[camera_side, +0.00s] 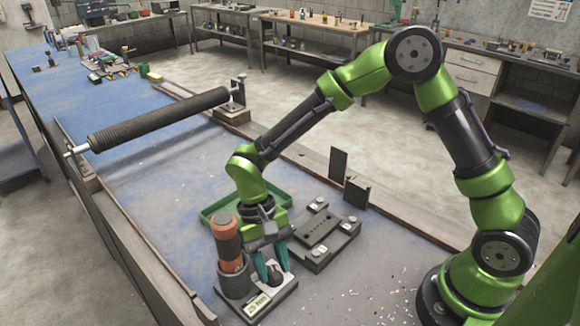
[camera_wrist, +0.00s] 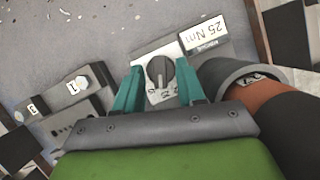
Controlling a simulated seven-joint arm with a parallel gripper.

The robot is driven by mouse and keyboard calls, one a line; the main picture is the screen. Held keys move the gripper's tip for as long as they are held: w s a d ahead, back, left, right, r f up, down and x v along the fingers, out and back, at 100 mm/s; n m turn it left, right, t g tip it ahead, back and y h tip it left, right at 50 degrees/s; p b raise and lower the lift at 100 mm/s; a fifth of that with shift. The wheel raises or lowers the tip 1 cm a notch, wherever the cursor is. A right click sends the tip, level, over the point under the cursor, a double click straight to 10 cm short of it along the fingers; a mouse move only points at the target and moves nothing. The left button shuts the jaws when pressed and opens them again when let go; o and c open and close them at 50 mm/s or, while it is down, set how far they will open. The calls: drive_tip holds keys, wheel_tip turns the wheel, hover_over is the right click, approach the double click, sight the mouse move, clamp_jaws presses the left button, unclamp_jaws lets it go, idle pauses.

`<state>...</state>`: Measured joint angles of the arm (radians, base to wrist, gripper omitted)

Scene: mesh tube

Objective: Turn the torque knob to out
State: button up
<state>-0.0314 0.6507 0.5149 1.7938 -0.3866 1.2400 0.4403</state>
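The torque knob (camera_wrist: 160,72) is a dark round dial with a pale pointer line, on a light plate with small markings. The dial's lower markings are too small to read surely.
An orange and black tool (camera_side: 227,240) stands upright in a dark holder (camera_side: 236,279) close to my gripper's left. A dark block with numbered pads (camera_side: 318,230) lies to the right. A green tray (camera_side: 211,214) is behind; a long mesh tube (camera_side: 160,120) spans the back.

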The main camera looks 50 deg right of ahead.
drive_tip(key=shift+r, duration=0.1)
drive_tip(key=v, duration=1.6)
drive_tip(key=shift+w+r, duration=0.2)
drive_tip(key=shift+r, duration=0.05)
drive_tip(key=shift+o, duration=2.2)
drive_tip(key=shift+s+m, duration=0.3)
drive_tip(key=s+d+m+t+y, duration=0.25)
drive_tip(key=s+m, duration=0.25)
drive_tip(key=m, duration=0.4)
drive_tip(key=s+d+m+t+y, duration=0.1)
drive_tip(key=s+d+m+t, duration=0.25)
drive_tip(key=m, duration=0.55)
drive_tip(key=shift+h, duration=0.25)
drive_tip(key=x, duration=1.7)
drive_tip(key=shift+s+a, duration=0.15)
drive_tip(key=shift+s, duration=0.25)
